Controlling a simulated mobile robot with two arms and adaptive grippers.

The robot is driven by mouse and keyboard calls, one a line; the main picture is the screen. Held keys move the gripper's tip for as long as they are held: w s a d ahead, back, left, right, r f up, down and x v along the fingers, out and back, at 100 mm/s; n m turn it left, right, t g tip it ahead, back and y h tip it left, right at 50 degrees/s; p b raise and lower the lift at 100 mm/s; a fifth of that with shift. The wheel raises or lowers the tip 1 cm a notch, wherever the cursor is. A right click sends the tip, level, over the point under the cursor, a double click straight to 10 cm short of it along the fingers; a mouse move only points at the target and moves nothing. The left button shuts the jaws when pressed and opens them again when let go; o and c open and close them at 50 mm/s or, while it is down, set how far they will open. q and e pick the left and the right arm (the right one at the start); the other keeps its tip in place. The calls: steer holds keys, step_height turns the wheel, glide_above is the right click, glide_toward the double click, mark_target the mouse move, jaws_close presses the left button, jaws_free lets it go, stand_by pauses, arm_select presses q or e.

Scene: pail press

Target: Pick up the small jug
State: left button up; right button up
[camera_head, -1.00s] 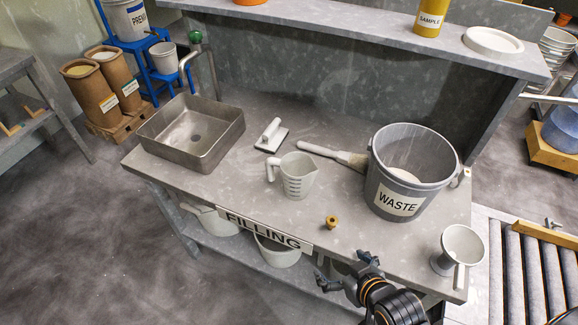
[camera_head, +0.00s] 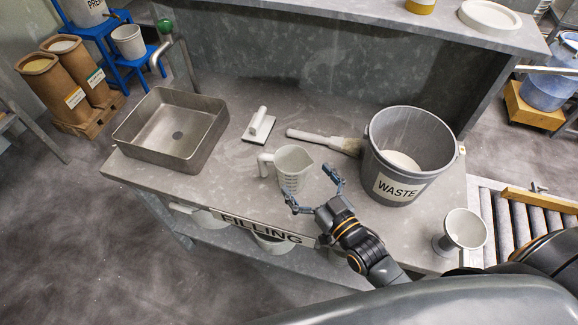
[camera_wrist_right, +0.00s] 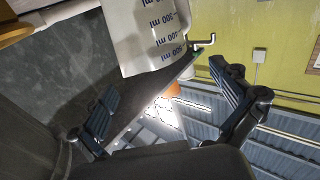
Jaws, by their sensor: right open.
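The small jug (camera_head: 293,170) is white with a handle on its left and a spout on its right. It stands upright on the grey bench. My right gripper (camera_head: 309,184) is open just to the right and front of the jug, its fingers spread toward it and nothing between them. In the right wrist view the jug's wall with blue ml marks (camera_wrist_right: 150,38) shows beyond the open fingers (camera_wrist_right: 168,74). I see no contact. My left gripper is not in view.
The grey WASTE bucket (camera_head: 408,152) stands to the right, with a brush (camera_head: 325,139) beside it. A white-handled scraper (camera_head: 259,124) lies behind the jug. A white funnel (camera_head: 463,230) stands at the right front.

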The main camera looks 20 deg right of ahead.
mark_target(290, 158)
steer(key=x, duration=0.3)
steer(key=shift+w+p, duration=0.2)
steer(key=shift+p, duration=0.2)
steer(key=x, duration=0.2)
steer(key=p+x, duration=0.1)
steer(key=shift+w+d+f, duration=0.15)
steer(key=shift+w+f, duration=0.15)
steer(key=shift+w, duration=0.05)
steer(key=shift+w+f, duration=0.15)
steer(key=shift+w, duration=0.25)
steer(key=shift+s, duration=0.15)
steer(key=c, duration=1.3)
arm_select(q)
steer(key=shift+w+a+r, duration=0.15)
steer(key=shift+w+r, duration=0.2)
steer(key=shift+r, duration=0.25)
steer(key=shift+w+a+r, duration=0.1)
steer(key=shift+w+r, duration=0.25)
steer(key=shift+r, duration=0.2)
arm_select(e)
steer(key=shift+o, duration=0.2)
